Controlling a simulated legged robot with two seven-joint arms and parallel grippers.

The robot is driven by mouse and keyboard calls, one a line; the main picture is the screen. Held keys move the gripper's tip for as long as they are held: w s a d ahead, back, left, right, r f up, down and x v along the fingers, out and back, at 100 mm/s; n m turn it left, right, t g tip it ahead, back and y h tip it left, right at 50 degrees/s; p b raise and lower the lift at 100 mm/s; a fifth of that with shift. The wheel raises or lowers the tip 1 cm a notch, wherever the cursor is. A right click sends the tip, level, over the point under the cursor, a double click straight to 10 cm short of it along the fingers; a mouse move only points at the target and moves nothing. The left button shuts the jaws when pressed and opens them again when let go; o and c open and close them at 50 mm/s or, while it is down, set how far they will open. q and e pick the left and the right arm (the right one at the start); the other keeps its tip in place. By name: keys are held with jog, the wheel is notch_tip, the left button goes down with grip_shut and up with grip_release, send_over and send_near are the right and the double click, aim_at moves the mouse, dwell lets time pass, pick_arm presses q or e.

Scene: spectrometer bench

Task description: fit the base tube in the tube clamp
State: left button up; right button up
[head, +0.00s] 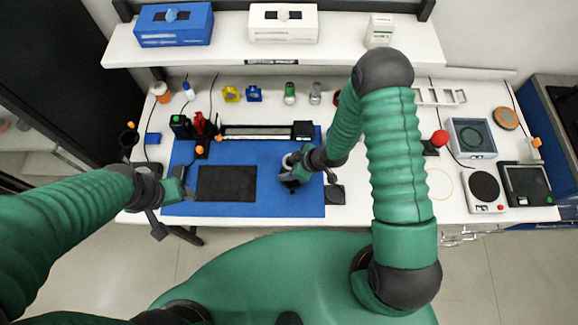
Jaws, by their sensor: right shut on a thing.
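My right gripper (292,176) is low over the right part of the blue mat (270,200). It is shut on a small dark thing (288,184), mostly hidden under the gripper; I cannot tell whether this is the base tube. My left gripper (180,190) is at the left edge of the mat, and its jaws are too small to read. A long pale tube-like bar (255,133) lies at the back of the mat, with a black block (302,130) at its right end. I cannot tell for certain which part is the tube clamp.
A black pad (226,184) lies on the mat between my grippers. A red thing (200,124) stands at the mat's back left. Several small bottles and a yellow holder (231,93) line the back. A scale (485,192) and a grey box (471,140) stand at the right.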

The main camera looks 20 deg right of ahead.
jog(key=shift+f, duration=0.1)
jog(key=shift+d+f+b, duration=0.1)
jog(key=shift+f+b, duration=0.55)
jog(key=shift+r, duration=0.2)
jog(key=shift+r+p, duration=0.5)
jog(key=shift+p, duration=0.1)
jog(key=shift+d, duration=0.1)
jog(key=shift+f, duration=0.2)
dwell(0.3)
jog(key=shift+f+b, duration=0.55)
jog(key=shift+r+p, duration=0.6)
jog(key=shift+r, duration=0.1)
